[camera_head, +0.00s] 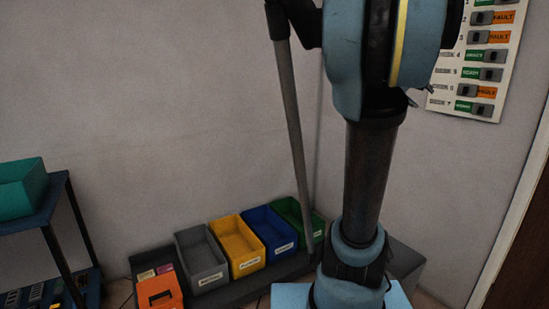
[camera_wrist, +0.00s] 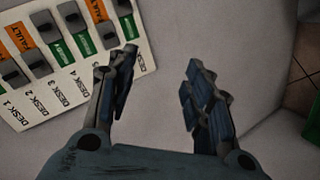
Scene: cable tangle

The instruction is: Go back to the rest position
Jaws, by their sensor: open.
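My gripper (camera_wrist: 160,92) shows in the wrist view with its two dark fingers spread apart and nothing between them. A white switch panel (camera_wrist: 85,95) lies behind the left finger, with grey switches beside orange FAULT and green labels. No contact between finger and panel is clear. In the head view the same kind of panel (camera_head: 437,104) hangs on the wall at the upper right.
Grey (camera_head: 203,262), yellow (camera_head: 238,247), blue (camera_head: 270,236) and green (camera_head: 313,222) bins stand along the wall. An orange box (camera_head: 160,294) is at the front left. A dark-framed table (camera_head: 40,219) with a teal box (camera_head: 20,188) stands at the left. A door frame edge (camera_head: 508,220) is at the right.

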